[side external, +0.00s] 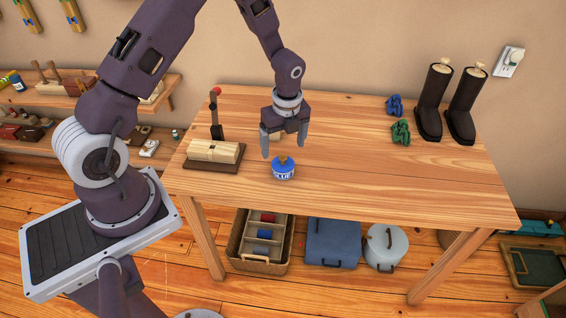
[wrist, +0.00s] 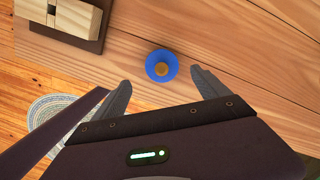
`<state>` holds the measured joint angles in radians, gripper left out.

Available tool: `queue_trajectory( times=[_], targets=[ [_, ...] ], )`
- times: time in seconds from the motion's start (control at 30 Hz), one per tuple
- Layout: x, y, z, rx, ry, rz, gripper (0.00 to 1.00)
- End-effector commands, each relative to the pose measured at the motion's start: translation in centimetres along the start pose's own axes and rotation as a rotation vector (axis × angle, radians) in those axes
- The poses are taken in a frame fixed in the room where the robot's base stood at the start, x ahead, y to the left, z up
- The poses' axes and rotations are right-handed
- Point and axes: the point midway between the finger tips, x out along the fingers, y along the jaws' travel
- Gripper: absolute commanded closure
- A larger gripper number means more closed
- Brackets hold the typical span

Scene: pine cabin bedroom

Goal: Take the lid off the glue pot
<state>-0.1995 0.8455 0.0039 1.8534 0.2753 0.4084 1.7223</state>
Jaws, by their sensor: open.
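A small blue glue pot (side external: 283,172) with white lettering stands upright on the wooden table (side external: 350,135). Its lid has a brownish knob (side external: 283,160) on top. In the wrist view the round blue lid (wrist: 161,66) shows from above, a little beyond and between my fingertips. My gripper (side external: 284,150) is open and empty, pointing down just above and behind the pot in the side view. In the wrist view my gripper's fingers (wrist: 160,83) are spread wide, apart from the lid. The lid sits on the pot.
A wooden block on a dark base with an upright lever (side external: 213,152) stands left of the pot. Dark boots (side external: 435,100) and blue and green coils (side external: 400,132) are at the back right. The table is clear right of the pot. Boxes and a basket (side external: 260,240) stand underneath.

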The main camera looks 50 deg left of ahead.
Motion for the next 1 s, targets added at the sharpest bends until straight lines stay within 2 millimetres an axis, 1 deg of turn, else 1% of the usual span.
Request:
queue_trajectory(
  times=[0.2,0.3,0.4,0.57,0.67,0.7,0.77,0.8,0.9,1.0],
  targets=[
    [3.9,-0.3,0.0,-0.001,0.000,0.004,0.15],
    [5.3,-0.3,0.0,-0.002,0.000,0.003,0.15],
    [5.9,-0.3,0.0,-0.003,0.000,0.002,0.15],
    [5.8,-0.4,0.0,-0.004,0.000,0.001,0.15],
    [5.8,-0.4,0.0,-0.004,0.000,0.001,0.33],
    [5.8,-0.4,0.0,-0.004,0.000,0.001,0.41],
    [5.8,-0.4,0.0,-0.004,0.000,0.001,0.52],
    [5.8,-0.4,0.0,-0.004,0.000,0.001,0.60],
    [5.8,-0.4,0.0,-0.004,0.000,0.001,0.79],
    [5.8,-0.4,0.0,-0.004,0.000,0.001,0.79]
  ],
)
